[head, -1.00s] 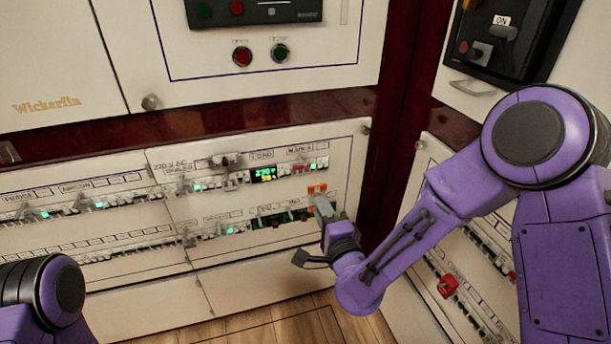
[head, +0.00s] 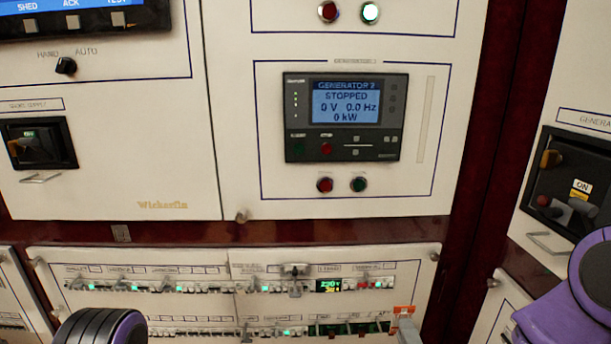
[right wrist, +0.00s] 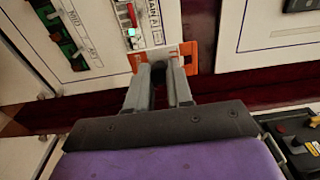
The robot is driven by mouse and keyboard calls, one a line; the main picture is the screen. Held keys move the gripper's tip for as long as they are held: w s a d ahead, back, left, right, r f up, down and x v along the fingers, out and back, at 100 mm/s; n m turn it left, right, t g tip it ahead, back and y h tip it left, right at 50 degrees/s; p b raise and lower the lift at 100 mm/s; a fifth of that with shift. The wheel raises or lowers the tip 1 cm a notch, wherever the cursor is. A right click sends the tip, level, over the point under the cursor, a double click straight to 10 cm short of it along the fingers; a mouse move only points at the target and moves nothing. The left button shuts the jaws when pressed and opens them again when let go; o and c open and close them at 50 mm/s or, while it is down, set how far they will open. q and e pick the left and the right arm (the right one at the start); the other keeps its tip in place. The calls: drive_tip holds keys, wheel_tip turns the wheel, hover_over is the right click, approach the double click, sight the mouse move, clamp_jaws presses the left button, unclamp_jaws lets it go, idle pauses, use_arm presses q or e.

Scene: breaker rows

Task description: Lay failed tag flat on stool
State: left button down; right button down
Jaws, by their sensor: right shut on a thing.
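An orange tag (head: 404,310) shows at the lower right of the breaker panel in the head view; no lettering on it can be read. In the right wrist view the orange tag (right wrist: 190,58) sticks out on both sides of my right gripper (right wrist: 164,68), whose fingers are shut on it. The tag is in front of or against the panel; I cannot tell if it touches. In the head view only part of my right gripper (head: 407,330) shows, at the bottom edge. My left gripper is out of view. No stool is in view.
The breaker panel (head: 215,262) has rows of small switches close by the tag. Above it is a cabinet with a generator display (head: 346,117) reading stopped. A dark red post (head: 480,130) stands right of the panel, then another cabinet with a black switch box (head: 570,190).

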use_arm(q)
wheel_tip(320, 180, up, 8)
drive_tip(key=p, duration=0.5)
